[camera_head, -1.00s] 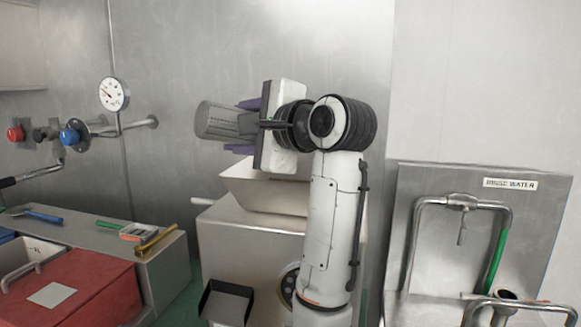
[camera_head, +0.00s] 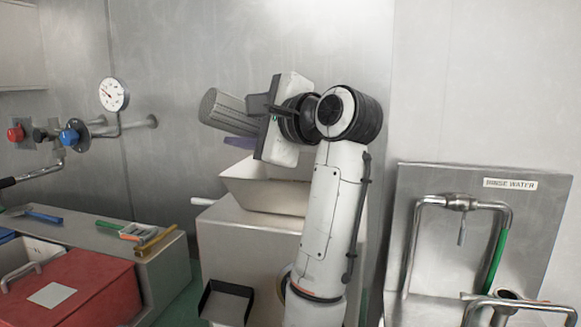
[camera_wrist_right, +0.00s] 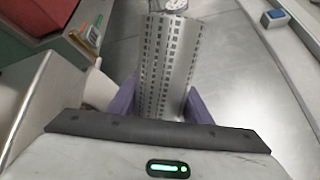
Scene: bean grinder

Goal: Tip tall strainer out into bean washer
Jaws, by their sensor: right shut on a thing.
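The tall strainer (camera_head: 222,110) is a grey slotted metal cylinder. My right gripper (camera_head: 246,124) is shut on it, with a purple finger on each side in the right wrist view (camera_wrist_right: 160,106). It lies tilted in the air, its left end higher than the end near the gripper. Below it stands a steel machine with an open pale hopper (camera_head: 262,194), which I take as the bean washer. The strainer is apart from the hopper, above and left of it. The hopper's inside is mostly hidden, and no beans show. My left gripper is not in view.
A black tray (camera_head: 227,303) sits at the machine's front. A red-lidded box (camera_head: 75,285) and a bench with tools (camera_head: 150,240) are at left. Valves and a gauge (camera_head: 114,94) are on the wall. A rinse water sink (camera_head: 480,235) stands at right.

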